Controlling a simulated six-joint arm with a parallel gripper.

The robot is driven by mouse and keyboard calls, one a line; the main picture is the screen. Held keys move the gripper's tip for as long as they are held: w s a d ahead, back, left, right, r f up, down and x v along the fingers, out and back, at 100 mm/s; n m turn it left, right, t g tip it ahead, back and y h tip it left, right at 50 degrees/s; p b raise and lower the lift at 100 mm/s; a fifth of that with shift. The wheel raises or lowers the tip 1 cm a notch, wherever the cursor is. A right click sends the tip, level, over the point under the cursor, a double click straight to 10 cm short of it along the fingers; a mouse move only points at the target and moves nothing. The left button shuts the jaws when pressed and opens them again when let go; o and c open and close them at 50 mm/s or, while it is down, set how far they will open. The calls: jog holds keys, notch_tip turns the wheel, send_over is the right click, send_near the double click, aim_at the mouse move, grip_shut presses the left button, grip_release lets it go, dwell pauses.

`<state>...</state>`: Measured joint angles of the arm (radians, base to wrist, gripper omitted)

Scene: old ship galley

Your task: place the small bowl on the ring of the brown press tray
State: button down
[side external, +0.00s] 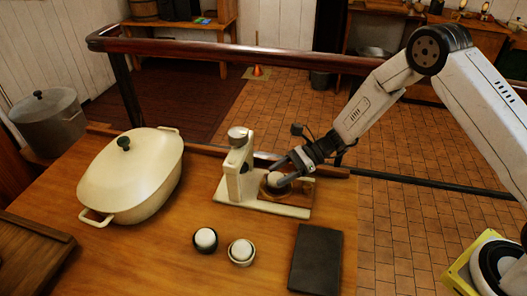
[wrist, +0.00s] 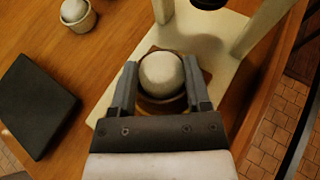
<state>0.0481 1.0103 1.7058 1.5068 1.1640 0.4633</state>
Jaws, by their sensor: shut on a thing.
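My gripper (side external: 283,172) is shut on the small bowl, a tan bowl (wrist: 165,104) with a round white ball (wrist: 162,73) in it. Its two fingers stand on either side of the bowl in the wrist view. The bowl is upright over the brown press tray (side external: 299,194), on the base of the cream press (side external: 237,172). The ring is hidden under the bowl and fingers, and I cannot tell whether the bowl touches it.
A dark bowl (side external: 205,248) and a cream bowl (side external: 242,260), each with a white ball, stand in front of the press. A black slab (side external: 316,258) lies to their right. A lidded cream pot (side external: 133,178) stands at left. A wooden rail (side external: 230,50) runs behind.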

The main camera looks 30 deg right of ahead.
jog(key=shift+f, duration=0.25)
jog(key=shift+c, duration=0.2)
grip_release()
jog(key=shift+r, duration=0.15)
jog(key=v, duration=1.2)
dwell(0.5)
